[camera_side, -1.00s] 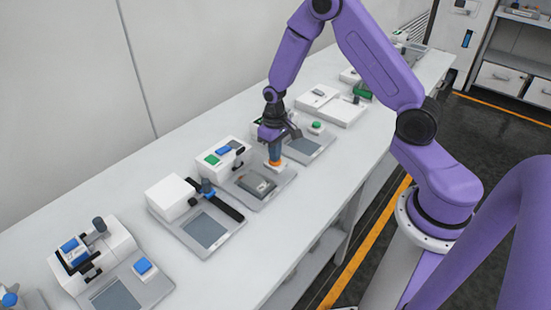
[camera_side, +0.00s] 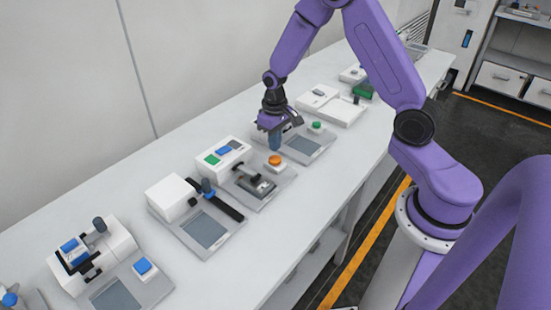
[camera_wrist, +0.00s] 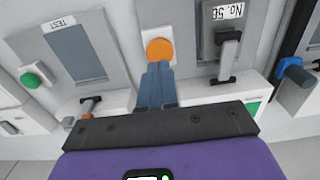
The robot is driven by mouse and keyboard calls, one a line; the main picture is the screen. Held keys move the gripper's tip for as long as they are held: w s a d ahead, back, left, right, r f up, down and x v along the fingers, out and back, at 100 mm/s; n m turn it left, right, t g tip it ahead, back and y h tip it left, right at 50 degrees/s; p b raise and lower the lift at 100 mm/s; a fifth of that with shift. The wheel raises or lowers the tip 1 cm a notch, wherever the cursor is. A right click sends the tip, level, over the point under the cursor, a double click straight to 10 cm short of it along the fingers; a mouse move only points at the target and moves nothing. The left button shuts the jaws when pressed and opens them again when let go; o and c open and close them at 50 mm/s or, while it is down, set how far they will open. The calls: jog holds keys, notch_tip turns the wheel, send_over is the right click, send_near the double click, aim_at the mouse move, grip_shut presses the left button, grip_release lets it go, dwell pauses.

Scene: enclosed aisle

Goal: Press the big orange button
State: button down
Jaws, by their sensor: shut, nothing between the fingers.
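The big orange button (camera_side: 275,160) sits on a small white block on a grey station plate (camera_side: 262,200), and it also shows in the wrist view (camera_wrist: 160,49). My gripper (camera_side: 275,146) is shut and empty, its blue-grey fingers pointing down. In the side view the fingertips are just above the button, with the orange top in clear view below them. In the wrist view the fingertips (camera_wrist: 160,66) overlap the button's near edge in the picture. I cannot tell the exact height of the gap.
A station with a green button (camera_side: 316,126) stands behind. A black-lever station (camera_side: 205,225) is nearer the camera.

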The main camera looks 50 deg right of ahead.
aim_at(275, 159)
notch_tip(275, 159, up, 9)
dwell(1.0)
jog(key=shift+a, duration=0.1)
jog(key=s+a+r+n, duration=0.3)
jog(key=s+a+n, duration=0.15)
jog(key=s, duration=0.55)
jog(key=s+a+r+n, duration=0.35)
jog(key=s+a, duration=0.25)
jog(key=s, duration=0.4)
jog(key=s+d+n, duration=0.1)
jog(key=s+n, duration=0.3)
jog(key=s, duration=0.5)
jog(key=shift+r+n, duration=0.15)
jog(key=shift+n, duration=0.15)
